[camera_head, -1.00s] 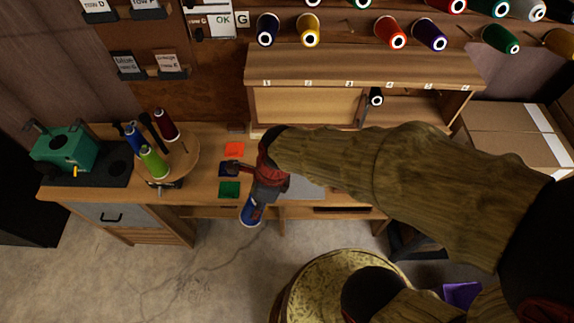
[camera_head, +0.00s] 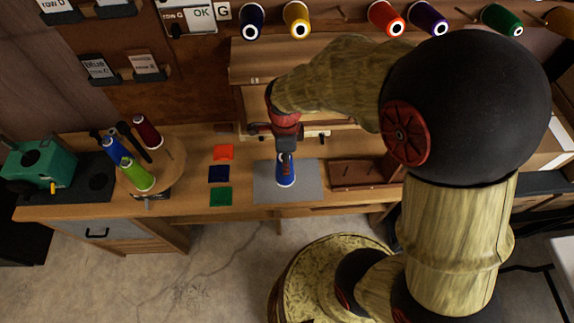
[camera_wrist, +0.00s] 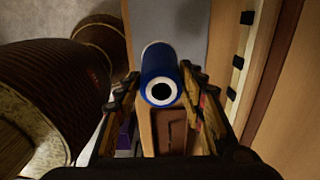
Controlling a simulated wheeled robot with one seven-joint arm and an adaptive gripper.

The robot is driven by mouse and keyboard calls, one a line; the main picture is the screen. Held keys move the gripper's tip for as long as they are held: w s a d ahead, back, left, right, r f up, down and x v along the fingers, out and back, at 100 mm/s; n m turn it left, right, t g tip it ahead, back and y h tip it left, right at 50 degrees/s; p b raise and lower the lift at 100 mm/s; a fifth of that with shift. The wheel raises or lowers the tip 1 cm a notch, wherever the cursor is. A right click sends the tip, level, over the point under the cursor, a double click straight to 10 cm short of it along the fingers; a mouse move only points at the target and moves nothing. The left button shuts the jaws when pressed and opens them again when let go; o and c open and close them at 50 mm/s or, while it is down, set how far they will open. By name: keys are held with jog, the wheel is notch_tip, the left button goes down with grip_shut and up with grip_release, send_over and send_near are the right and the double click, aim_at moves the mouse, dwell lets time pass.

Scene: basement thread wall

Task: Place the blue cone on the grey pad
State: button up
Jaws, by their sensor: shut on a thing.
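The blue cone (camera_head: 286,174) is upright, or nearly so, in my gripper (camera_head: 285,156), which points down and is shut on it. In the head view it shows in front of the grey pad (camera_head: 307,190), a flat square on the wooden bench. I cannot tell whether its base touches the pad or hangs just above it. In the wrist view the blue cone (camera_wrist: 160,65) sits between the two fingers, its white ringed end with a dark hole facing the camera. The grey pad (camera_wrist: 188,18) fills the area beyond it.
Orange (camera_head: 223,152), dark blue (camera_head: 219,174) and green (camera_head: 221,197) squares lie left of the pad. A round stand (camera_head: 172,160) with several cones is farther left, beside a green machine (camera_head: 40,165). A brown pegged tray (camera_head: 360,174) stands close on the right.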

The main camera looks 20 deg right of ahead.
jog(key=shift+w+d+f+b, duration=0.15)
jog(key=shift+w+d+f, duration=0.15)
jog(key=shift+w+f, duration=0.25)
jog(key=shift+w+d+f+b, duration=0.15)
jog(key=shift+w+d+f, duration=0.15)
jog(key=shift+f, duration=0.4)
jog(key=shift+o, duration=0.2)
jog(key=f, duration=0.1)
jog(key=f+b, duration=0.1)
jog(key=f, duration=0.1)
jog(key=shift+w+d+f, duration=0.15)
jog(key=shift+w+f, duration=0.05)
jog(key=shift+f, duration=0.1)
jog(key=o, duration=1.1)
jog(key=shift+c, duration=0.2)
jog(key=shift+r, duration=0.1)
notch_tip(320, 180, up, 10)
jog(key=p, duration=0.3)
jog(key=shift+r, duration=0.2)
notch_tip(320, 180, up, 2)
jog(key=shift+s+r, duration=0.1)
jog(key=shift+s, duration=0.05)
jog(key=s+r+n+t, duration=0.5)
jog(key=s+r+n, duration=0.9)
jog(key=n, duration=0.7)
jog(key=shift+r+n, duration=0.3)
jog(key=shift+r, duration=1.4)
